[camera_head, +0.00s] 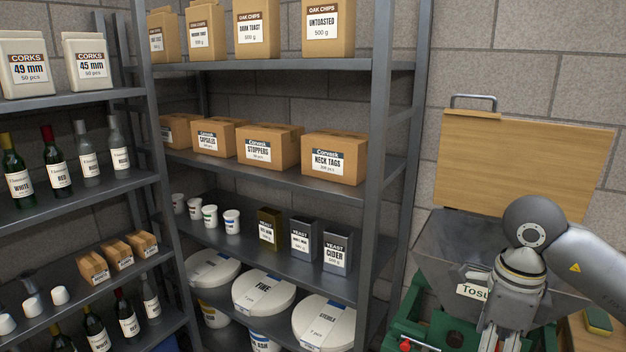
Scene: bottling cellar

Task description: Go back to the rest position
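My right arm comes in from the right and points down in front of a grey metal hopper (455,245). My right gripper (502,341) is at the bottom edge of the picture, partly cut off. Its fingertips are out of view, so I cannot tell whether it is open or holds anything. My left gripper is not in view. The hopper's wooden lid (525,160) stands open, with a metal handle on top. A label (472,291) on the hopper's front is partly hidden by my arm.
Grey metal shelves (280,175) fill the left and middle with bottles, cork bags, brown boxes, yeast packs and white tubs. A green frame (412,318) with a red knob is under the hopper. A sponge (597,320) lies on wood at the right.

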